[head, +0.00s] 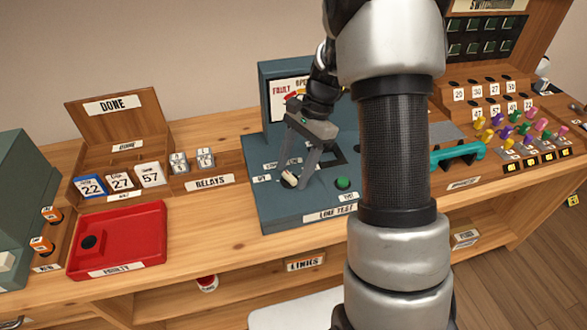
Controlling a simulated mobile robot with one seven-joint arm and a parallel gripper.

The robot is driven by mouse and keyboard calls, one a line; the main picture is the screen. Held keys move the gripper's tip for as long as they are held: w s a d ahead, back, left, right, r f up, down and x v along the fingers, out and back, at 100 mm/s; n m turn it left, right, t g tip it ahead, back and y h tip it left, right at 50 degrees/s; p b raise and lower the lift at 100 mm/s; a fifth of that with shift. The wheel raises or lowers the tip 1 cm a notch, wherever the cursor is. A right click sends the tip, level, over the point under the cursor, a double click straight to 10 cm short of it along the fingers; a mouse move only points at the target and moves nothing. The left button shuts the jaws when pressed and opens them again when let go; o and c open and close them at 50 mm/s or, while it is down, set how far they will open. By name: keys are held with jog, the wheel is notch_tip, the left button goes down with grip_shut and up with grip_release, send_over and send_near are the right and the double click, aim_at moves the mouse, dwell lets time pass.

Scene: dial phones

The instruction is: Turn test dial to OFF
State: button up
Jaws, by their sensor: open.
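The test dial (289,180) is a small pale-topped knob on the left of the grey-blue line test panel (275,213). A small label that looks like OFF sits just left of it. My gripper (294,180) points down over the panel, its two fingers apart, one on each side of the dial in this view. I cannot tell whether the fingers touch the dial. The dial's pointing direction is too small to read.
A green button (343,183) is right of the dial. A red tray (118,240), a relay rack (211,176) and a DONE box (113,105) are left. A teal handset (458,153) and coloured plugs are right.

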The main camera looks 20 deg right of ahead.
jog(key=c, duration=1)
jog(key=shift+c, duration=0.2)
jog(key=shift+n+p, duration=0.3)
jog(key=n+p, duration=0.1)
jog(key=n+g+p, duration=0.1)
jog(key=n, duration=0.1)
jog(key=shift+w+a+r+g+h, duration=0.1)
jog(key=shift+w+a+g+h, duration=0.1)
jog(key=shift+g+h, duration=0.1)
jog(key=n+p, duration=0.1)
jog(key=n, duration=0.1)
jog(key=n+h+p, duration=0.1)
jog(key=n, duration=0.2)
jog(key=shift+w+a+g+h, duration=0.2)
jog(key=shift+g+h, duration=0.1)
jog(key=shift+g, duration=0.1)
jog(key=shift+n, duration=0.4)
jog(key=o, duration=1)
